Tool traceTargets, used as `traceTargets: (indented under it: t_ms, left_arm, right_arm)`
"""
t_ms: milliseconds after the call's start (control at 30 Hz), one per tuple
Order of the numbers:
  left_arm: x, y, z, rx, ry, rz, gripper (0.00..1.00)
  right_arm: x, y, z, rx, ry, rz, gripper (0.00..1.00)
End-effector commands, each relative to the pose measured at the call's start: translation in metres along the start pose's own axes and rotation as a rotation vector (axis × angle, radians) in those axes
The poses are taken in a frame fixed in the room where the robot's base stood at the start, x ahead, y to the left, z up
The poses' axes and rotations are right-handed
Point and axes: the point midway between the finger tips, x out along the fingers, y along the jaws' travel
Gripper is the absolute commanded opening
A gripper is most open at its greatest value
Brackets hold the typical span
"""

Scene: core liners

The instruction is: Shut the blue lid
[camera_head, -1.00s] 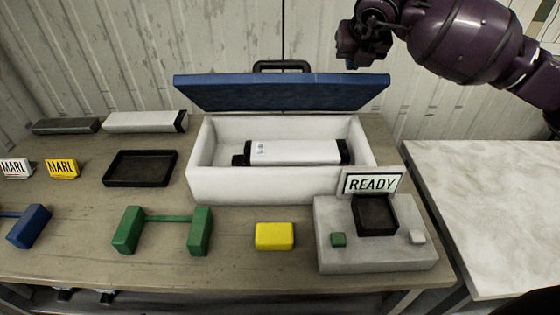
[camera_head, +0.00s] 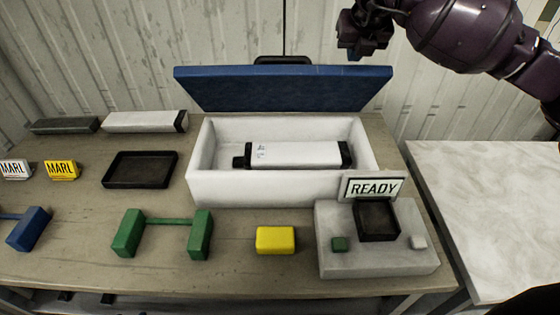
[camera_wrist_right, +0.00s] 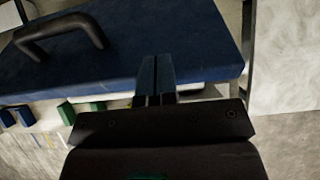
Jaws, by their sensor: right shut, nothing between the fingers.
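The blue lid (camera_head: 283,90) stands open and tilted at the back of the white box (camera_head: 275,188), its inner face toward the head camera. Its black handle (camera_head: 282,61) shows just above the top edge, and fully in the right wrist view (camera_wrist_right: 62,32). A white cylinder with black ends (camera_head: 295,154) lies inside the box. My right gripper (camera_head: 352,54) is above and behind the lid's right end. In the right wrist view its shut, empty fingers (camera_wrist_right: 155,62) overlap the lid (camera_wrist_right: 120,65); I cannot tell whether they touch it. My left gripper is not in view.
The READY sign (camera_head: 373,187) and grey stand (camera_head: 335,262) are at the box's front right. A yellow block (camera_head: 275,240), green holder (camera_head: 165,220) and black tray (camera_head: 140,169) are nearby. A corrugated wall (camera_head: 90,50) is behind. A marble table (camera_head: 490,215) at right is clear.

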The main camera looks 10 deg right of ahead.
Motion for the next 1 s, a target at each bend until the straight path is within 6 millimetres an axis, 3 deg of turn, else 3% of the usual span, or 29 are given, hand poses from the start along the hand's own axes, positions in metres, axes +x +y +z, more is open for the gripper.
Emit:
traceTargets:
  t_ms: [33, 567, 867, 1000]
  left_arm:
    - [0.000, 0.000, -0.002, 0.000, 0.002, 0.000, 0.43]
    - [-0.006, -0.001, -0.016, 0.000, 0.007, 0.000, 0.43]
    - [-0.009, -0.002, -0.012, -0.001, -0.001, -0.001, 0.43]
    - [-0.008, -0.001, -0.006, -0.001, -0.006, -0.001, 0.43]
  right_arm:
    - [0.005, 0.001, -0.002, -0.002, 0.014, -0.002, 0.00]
    - [-0.029, 0.001, 0.033, -0.002, 0.006, -0.002, 0.00]
    - [-0.034, 0.000, 0.037, -0.002, 0.004, -0.003, 0.00]
    - [-0.051, 0.000, 0.037, -0.002, 0.003, -0.002, 0.00]
